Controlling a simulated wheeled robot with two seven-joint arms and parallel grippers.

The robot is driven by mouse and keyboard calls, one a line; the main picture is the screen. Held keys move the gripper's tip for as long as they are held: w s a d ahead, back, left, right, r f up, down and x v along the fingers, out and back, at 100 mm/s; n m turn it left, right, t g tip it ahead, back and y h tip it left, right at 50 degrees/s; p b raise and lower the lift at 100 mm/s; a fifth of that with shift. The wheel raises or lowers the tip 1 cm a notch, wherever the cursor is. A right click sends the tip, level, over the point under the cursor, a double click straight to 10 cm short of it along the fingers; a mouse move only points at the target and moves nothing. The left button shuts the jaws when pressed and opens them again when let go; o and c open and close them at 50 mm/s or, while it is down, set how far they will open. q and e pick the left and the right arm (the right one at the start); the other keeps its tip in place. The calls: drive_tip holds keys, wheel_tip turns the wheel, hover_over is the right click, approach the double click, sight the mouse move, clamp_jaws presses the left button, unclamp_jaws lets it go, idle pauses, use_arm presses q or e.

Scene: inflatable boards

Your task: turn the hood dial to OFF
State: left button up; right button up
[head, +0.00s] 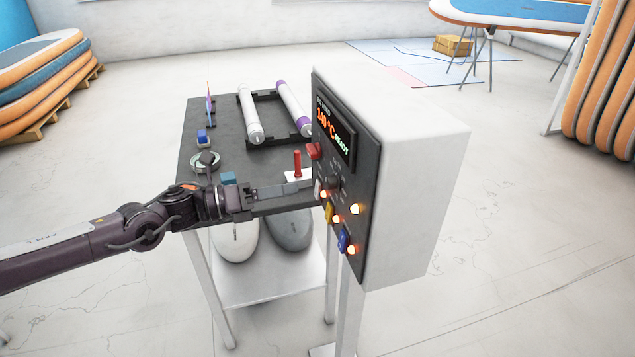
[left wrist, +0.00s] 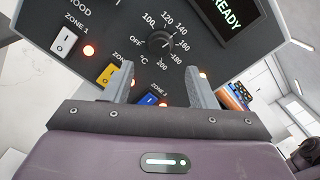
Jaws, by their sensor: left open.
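The hood dial (left wrist: 159,42) is a round black knob on the dark control panel (left wrist: 105,35), ringed by OFF and marks from 100 to 200 °C. Its pointer setting is too small to read surely. It also shows on the panel front in the head view (head: 334,183), near the fingertips. My left gripper (head: 312,188) is open and reaches in from the left. In the left wrist view its two fingers (left wrist: 161,76) stand apart below the dial, with nothing between them. My right gripper is in neither view.
A display (head: 334,132) reads 140 °C READY. White, yellow and blue zone switches with lit orange lamps (head: 355,209) sit close to the dial. A red-handled tool (head: 297,163) stands on the dark bench (head: 228,116) behind my gripper. Rollers (head: 250,114) lie further back.

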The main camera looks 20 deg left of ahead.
sight(326, 184)
use_arm(q)
drive_tip(key=p+x, duration=0.2)
drive_tip(key=x, duration=0.4)
drive_tip(key=shift+w+d+r, duration=0.1)
drive_tip(key=shift+w+r, duration=0.05)
drive_tip(key=shift+r, duration=0.05)
drive_tip(key=shift+w+d+f, duration=0.15)
drive_tip(key=shift+w+d, duration=0.2)
drive_tip(key=shift+d, duration=0.15)
drive_tip(key=c, duration=1)
drive_tip(key=shift+f, duration=0.1)
